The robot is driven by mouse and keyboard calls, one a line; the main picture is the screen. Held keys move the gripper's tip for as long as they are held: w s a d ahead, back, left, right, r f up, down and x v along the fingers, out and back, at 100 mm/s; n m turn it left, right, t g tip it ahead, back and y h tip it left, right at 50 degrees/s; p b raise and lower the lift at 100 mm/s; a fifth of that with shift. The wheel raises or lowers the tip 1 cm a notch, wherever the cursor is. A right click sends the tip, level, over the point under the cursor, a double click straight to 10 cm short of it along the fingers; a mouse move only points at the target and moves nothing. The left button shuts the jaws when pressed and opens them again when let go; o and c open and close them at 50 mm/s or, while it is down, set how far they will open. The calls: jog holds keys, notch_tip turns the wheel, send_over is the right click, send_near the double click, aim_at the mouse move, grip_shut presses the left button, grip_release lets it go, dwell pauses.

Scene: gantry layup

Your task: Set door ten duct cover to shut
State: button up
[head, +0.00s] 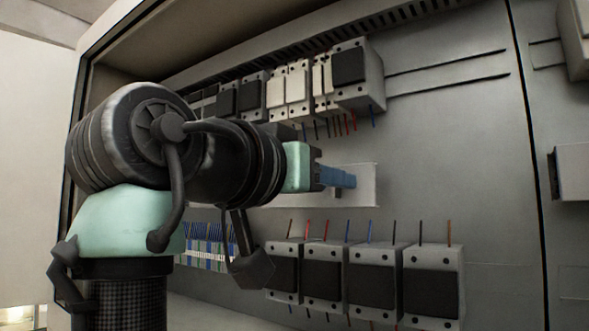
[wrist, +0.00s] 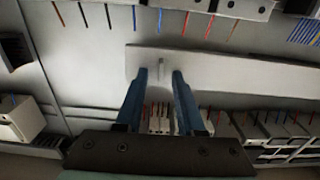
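The duct cover is a long pale grey plate (head: 364,186) on the cabinet's back panel, between two rows of modules. In the wrist view the plate (wrist: 240,75) runs from the middle to the right edge. A small upright tab (wrist: 162,70) stands near its left end there. My gripper (head: 350,180) has blue fingers close in front of the plate. In the wrist view my gripper (wrist: 160,74) is open, with one finger to each side of the tab and gaps visible. Contact with the plate cannot be told. My arm hides the plate's left part in the head view.
Grey modules with black faces (head: 372,286) and wire ends stand below the plate. White and grey modules (head: 290,88) with wires hang above it. Blue terminals (head: 205,250) are partly behind my arm. The bare back panel (head: 455,150) is clear to the right.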

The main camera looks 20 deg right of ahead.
grip_shut()
dwell(1.4)
